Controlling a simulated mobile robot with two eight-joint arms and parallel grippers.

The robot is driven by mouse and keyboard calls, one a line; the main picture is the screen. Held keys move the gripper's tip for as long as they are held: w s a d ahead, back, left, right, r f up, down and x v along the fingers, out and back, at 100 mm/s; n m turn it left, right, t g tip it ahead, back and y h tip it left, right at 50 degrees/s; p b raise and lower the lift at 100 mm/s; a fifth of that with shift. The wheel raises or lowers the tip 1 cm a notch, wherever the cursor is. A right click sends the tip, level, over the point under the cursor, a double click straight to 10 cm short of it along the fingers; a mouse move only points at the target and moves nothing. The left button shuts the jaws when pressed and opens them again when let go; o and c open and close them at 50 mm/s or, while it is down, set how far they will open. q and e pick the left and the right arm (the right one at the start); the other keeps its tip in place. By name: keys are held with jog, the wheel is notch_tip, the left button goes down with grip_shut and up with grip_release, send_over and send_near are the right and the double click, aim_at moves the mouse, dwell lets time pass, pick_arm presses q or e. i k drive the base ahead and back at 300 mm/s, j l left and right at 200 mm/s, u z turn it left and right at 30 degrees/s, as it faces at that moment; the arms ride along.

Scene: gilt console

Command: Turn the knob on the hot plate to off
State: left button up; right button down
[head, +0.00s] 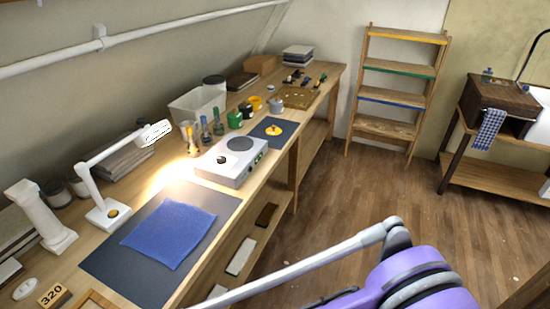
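The hot plate (211,168) is a white box with a round dark heating disc (240,143) on top. It stands on the long wooden bench, near the middle of the view. A small dark round spot shows on its top at the near left. Small dark and green details (258,158) show on its side facing the room; they are too small to tell which is the knob or how it is set. Neither of my grippers is in view. A purple and grey arm part of mine shows at the bottom right, well apart from the hot plate.
A lit white lamp (92,190) and a blue cloth (170,232) on a dark mat (105,262) are left of the hot plate. Bottles and jars (235,119) stand behind it. A blue mat (262,133) lies beyond. The wooden floor (370,185) is clear.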

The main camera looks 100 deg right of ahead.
aim_at(221, 160)
jog(key=z, duration=3.1)
